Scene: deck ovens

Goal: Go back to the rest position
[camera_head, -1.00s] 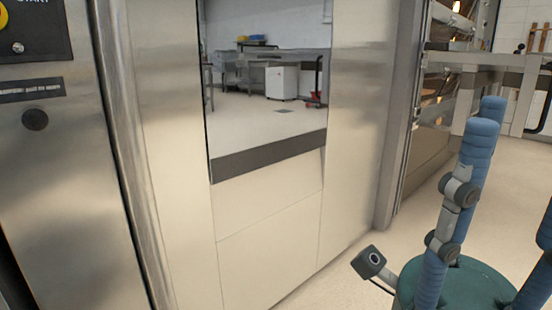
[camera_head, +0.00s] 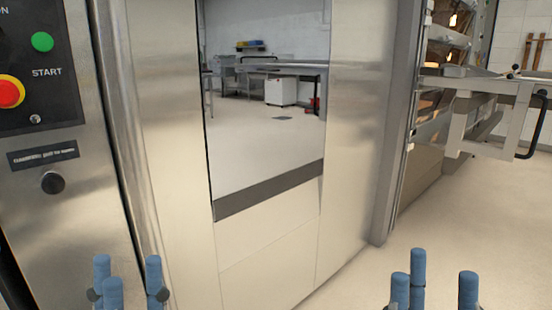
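My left gripper (camera_head: 128,272) shows at the bottom left, with its blue fingers pointing up and standing apart. It is open and empty, in front of the steel machine. My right gripper (camera_head: 436,274) shows at the bottom right in the same pose. Its blue fingers are spread with nothing between them, over the pale floor in the picture. The palms and arms of both lie below the frame.
A tall steel cabinet (camera_head: 353,130) with a glass window (camera_head: 262,110) stands ahead. A control panel (camera_head: 38,70) with a green START button (camera_head: 42,42) and a red knob (camera_head: 10,92) is at the left. A metal loader table (camera_head: 480,88) stands at the right. Floor (camera_head: 450,215) is clear there.

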